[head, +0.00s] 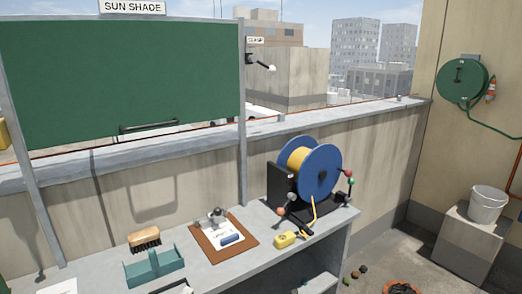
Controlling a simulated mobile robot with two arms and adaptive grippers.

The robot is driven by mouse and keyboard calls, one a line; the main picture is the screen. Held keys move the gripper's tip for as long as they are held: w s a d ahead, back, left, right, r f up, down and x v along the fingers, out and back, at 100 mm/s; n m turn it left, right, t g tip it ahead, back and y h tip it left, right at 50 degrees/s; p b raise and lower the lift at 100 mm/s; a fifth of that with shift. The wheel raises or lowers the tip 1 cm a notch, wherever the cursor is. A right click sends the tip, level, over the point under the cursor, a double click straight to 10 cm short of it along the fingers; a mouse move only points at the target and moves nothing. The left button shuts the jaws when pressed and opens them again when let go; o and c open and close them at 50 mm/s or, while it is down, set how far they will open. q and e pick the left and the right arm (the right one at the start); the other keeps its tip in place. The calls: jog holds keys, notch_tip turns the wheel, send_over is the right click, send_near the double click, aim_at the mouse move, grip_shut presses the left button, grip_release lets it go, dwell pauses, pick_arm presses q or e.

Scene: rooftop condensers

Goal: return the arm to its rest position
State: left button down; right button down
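Neither of my arms nor grippers shows clearly in the head view. The workbench (215,273) runs along the parapet wall. On it a brown clipboard (207,252) holds a white paper with a small metal item and a blue block on it. A blue reel with yellow line (318,172) stands on a black frame at the bench's right end. A yellow device (284,239) lies in front of it.
A brush (145,239) and a teal caddy (155,269) stand at the bench's left. A green sun shade (120,80) on metal posts rises behind. A white bucket (487,204) sits on a block at right. A green hose reel (462,82) hangs on the right wall.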

pick_arm(q)
jog(key=s+d+f+m+g, duration=0.3)
jog(key=s+f+m+g, duration=0.45)
jog(key=s, duration=0.65)
jog(key=s+a+f+m+g+y, duration=0.2)
jog(key=s+f+m, duration=0.1)
jog(key=s, duration=0.6)
jog(key=s+a+f+m+g+y, duration=0.2)
jog(key=s+f+m, duration=0.15)
jog(key=s, duration=0.55)
notch_tip(320, 180, down, 24)
jog(key=s+g, duration=0.1)
jog(key=s, duration=0.1)
jog(key=s+a+f+g, duration=0.1)
jog(key=s+a+f, duration=0.2)
jog(key=s+f, duration=1.4)
jog(key=shift+m, duration=0.4)
jog(key=shift+g, duration=0.25)
